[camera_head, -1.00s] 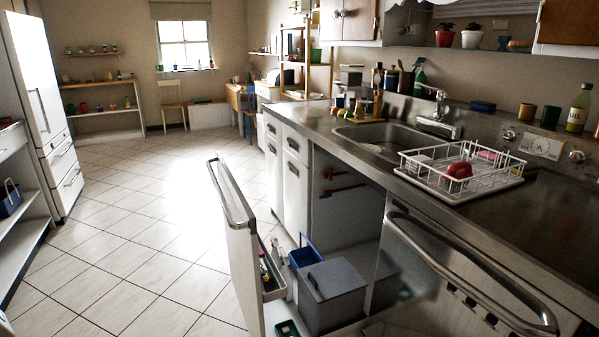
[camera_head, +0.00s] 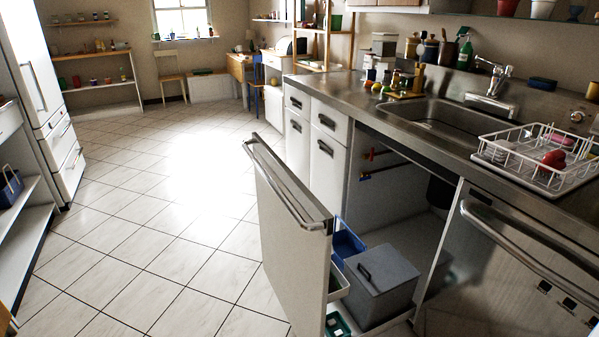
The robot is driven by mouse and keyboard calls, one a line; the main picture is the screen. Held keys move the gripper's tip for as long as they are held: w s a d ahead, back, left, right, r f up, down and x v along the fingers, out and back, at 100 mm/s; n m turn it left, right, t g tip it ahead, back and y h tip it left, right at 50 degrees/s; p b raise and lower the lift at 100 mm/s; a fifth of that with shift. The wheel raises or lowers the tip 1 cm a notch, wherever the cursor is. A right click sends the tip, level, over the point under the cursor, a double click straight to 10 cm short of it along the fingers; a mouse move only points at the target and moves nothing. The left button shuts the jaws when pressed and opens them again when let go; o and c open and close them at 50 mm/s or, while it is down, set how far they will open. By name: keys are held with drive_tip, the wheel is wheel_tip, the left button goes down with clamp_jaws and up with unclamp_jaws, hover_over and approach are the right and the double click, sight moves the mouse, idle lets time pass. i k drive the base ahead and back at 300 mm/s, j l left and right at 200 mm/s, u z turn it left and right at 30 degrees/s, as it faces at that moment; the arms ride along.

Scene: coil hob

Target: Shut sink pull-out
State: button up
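The sink pull-out is open. Its white front panel (camera_head: 290,235) stands out from the counter into the room, with a metal bar handle (camera_head: 285,190) along its top edge. Behind the panel the pull-out carries a grey lidded bin (camera_head: 381,286), a blue container (camera_head: 346,244) and a green item (camera_head: 337,324) low down. The cabinet opening (camera_head: 385,190) under the sink (camera_head: 440,125) shows behind it. My gripper does not show in this view.
A metal-fronted appliance with a bar handle (camera_head: 520,243) stands right of the opening. White drawers and doors (camera_head: 315,150) stand left of it. A dish rack (camera_head: 535,160) sits on the counter. The tiled floor (camera_head: 150,220) left of the panel is clear.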

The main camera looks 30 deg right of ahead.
sight(297, 230)
drive_tip(key=i+j+u, duration=0.2)
drive_tip(key=i+u, duration=0.55)
drive_tip(key=i, duration=0.2)
drive_tip(key=i+z, duration=0.3)
drive_tip(key=i, duration=0.25)
drive_tip(key=i+j+z, duration=0.15)
drive_tip(key=i+z, duration=0.15)
drive_tip(key=i, duration=0.2)
drive_tip(key=i+z, duration=0.5)
drive_tip(key=i+j+z, duration=0.1)
drive_tip(key=i+z, duration=0.25)
drive_tip(key=z, duration=0.15)
drive_tip(key=i+z, duration=0.15)
drive_tip(key=z, duration=0.25)
drive_tip(key=i+z, duration=0.15)
drive_tip(key=z, duration=0.3)
drive_tip(key=i+z, duration=0.1)
drive_tip(key=z, duration=0.3)
drive_tip(key=i+z, duration=0.15)
drive_tip(key=z, duration=0.15)
drive_tip(key=i+j+z, duration=0.15)
drive_tip(key=z, duration=0.15)
drive_tip(key=k+l, duration=0.1)
drive_tip(key=k, duration=0.5)
drive_tip(key=k+l, duration=0.1)
drive_tip(key=k, duration=0.5)
